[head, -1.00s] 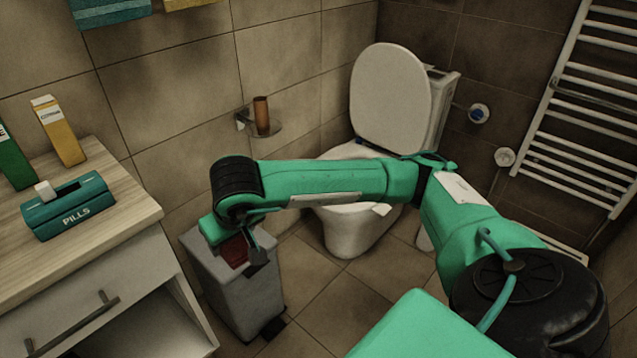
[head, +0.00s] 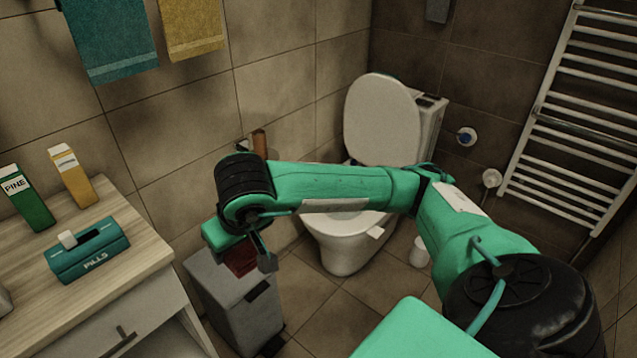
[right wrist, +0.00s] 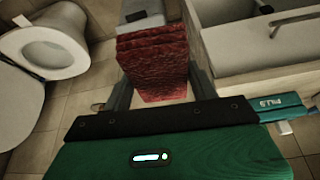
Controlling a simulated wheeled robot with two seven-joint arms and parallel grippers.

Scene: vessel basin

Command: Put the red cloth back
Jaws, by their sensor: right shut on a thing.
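The folded dark red cloth (head: 241,260) is held in my right gripper (head: 246,262), above the grey bin (head: 236,310) in the head view. The right wrist view shows the red cloth (right wrist: 153,62) between the two dark fingers, which close on its sides. The cloth hangs clear of the bin's top as far as I can tell; part of it is hidden by the gripper in the head view. A teal towel (head: 112,45) and a yellow towel (head: 190,25) hang on the tiled wall at the upper left. My left gripper is out of view.
A wooden-topped cabinet (head: 140,250) at the left carries a teal pills box (head: 88,252), a green carton (head: 30,200) and a yellow carton (head: 76,180). A toilet (head: 350,235) stands behind my right arm. A white towel radiator (head: 575,125) is at the right.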

